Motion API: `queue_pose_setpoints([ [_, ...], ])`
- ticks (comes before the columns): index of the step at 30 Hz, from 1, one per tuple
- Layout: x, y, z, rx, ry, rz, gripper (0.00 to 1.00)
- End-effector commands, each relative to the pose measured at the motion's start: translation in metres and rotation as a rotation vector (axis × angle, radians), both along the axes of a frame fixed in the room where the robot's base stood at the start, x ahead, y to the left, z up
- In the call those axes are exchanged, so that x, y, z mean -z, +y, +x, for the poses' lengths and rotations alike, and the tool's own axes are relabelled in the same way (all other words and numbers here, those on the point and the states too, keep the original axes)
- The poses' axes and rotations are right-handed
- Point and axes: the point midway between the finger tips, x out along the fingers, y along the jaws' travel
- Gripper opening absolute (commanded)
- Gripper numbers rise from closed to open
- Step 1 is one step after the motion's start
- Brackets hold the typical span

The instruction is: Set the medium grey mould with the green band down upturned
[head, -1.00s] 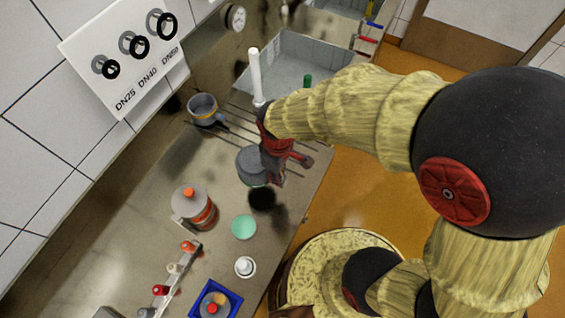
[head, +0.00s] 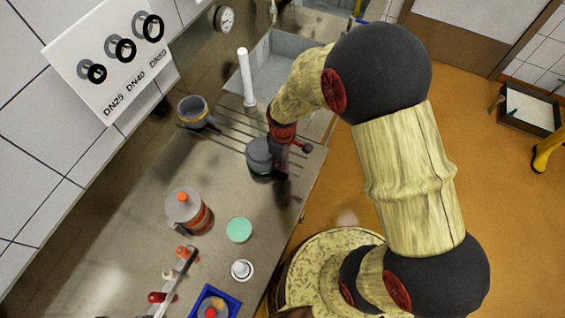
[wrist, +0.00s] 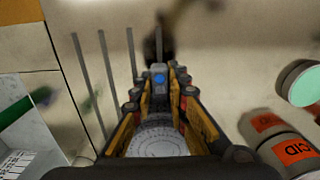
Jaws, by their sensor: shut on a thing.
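My gripper (head: 277,158) is shut on a grey mould (head: 259,154) with a thin green line near its lower edge. The mould is roughly upright, over the front end of the dark rack bars on the steel counter. I cannot tell whether its lower edge touches them. In the wrist view my gripper (wrist: 160,100) has its fingers around a pale round face of the mould (wrist: 158,141), marked with rings of small dots. The far side of the mould is hidden.
A second grey mould with an orange-yellow band (head: 194,112) stands at the rack's far-left side. A white post (head: 245,75) rises behind my gripper near the sink (head: 268,70). An orange-labelled canister (head: 184,207), green disc (head: 239,230) and blue tray (head: 233,299) occupy the nearer counter.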

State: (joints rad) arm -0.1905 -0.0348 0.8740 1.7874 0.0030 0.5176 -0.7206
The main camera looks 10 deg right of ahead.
Motion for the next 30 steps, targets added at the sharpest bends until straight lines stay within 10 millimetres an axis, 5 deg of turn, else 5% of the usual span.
queue_pose_setpoints([
  [12,0.0078,0.0004,0.0004,0.0,-0.001,0.0,0.0],
  [13,0.0075,0.0003,0.0002,0.0,-0.001,0.0,0.17],
  [21,0.0068,0.0003,0.0002,0.0,-0.001,0.0,0.32],
  [30,0.0064,0.0004,0.0003,0.0,-0.001,0.0,0.34],
])
